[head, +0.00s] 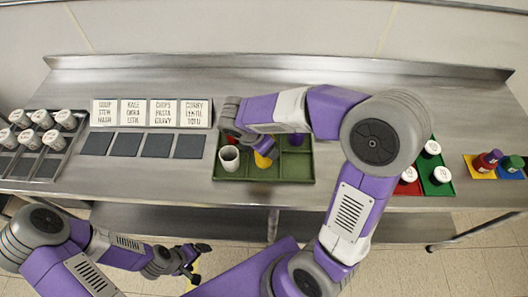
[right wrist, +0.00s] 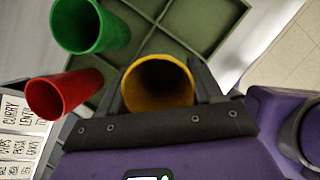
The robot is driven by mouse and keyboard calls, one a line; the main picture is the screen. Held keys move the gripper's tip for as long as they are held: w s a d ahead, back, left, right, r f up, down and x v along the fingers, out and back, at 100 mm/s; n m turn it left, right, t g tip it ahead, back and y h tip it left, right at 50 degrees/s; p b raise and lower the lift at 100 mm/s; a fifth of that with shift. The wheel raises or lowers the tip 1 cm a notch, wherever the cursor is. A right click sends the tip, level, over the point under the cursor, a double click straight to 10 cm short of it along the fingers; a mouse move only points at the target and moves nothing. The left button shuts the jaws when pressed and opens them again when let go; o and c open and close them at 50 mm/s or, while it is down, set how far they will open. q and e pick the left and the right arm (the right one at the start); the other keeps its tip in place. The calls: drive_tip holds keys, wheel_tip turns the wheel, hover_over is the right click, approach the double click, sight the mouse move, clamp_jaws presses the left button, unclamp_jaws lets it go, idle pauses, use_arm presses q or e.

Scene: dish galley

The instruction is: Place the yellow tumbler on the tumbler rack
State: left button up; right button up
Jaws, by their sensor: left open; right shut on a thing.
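The yellow tumbler (head: 263,160) is in my right gripper, whose jaws (right wrist: 165,98) are shut around it in the right wrist view. Its open mouth (right wrist: 158,84) faces the wrist camera. The green tumbler rack (head: 307,167) has square compartments and also shows in the right wrist view (right wrist: 190,22). The tumbler is over the front middle of the rack; I cannot tell whether it touches the rack floor. My right gripper (head: 258,148) hangs above the rack and hides part of it. My left gripper (head: 190,262) is open, low in front of the counter.
A green tumbler (right wrist: 90,25) and a red tumbler (right wrist: 65,92) stand close by the held one. A white cup (head: 229,158) is at the rack's left; something purple (head: 297,140) is at its back right. Dark squares (head: 190,146) lie left; a green tray (head: 440,188) is right.

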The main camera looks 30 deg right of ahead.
drive_tip(key=shift+w+f+b, duration=0.1)
drive_tip(key=shift+f+b, duration=0.25)
drive_tip(key=shift+f, duration=1.2)
drive_tip(key=shift+f, duration=0.1)
drive_tip(key=o, duration=1.1)
drive_tip(key=shift+r, duration=0.2)
drive_tip(key=p+v, duration=0.3)
drive_tip(key=v, duration=0.8)
drive_tip(key=shift+a+r, duration=0.3)
drive_tip(key=shift+r, duration=0.05)
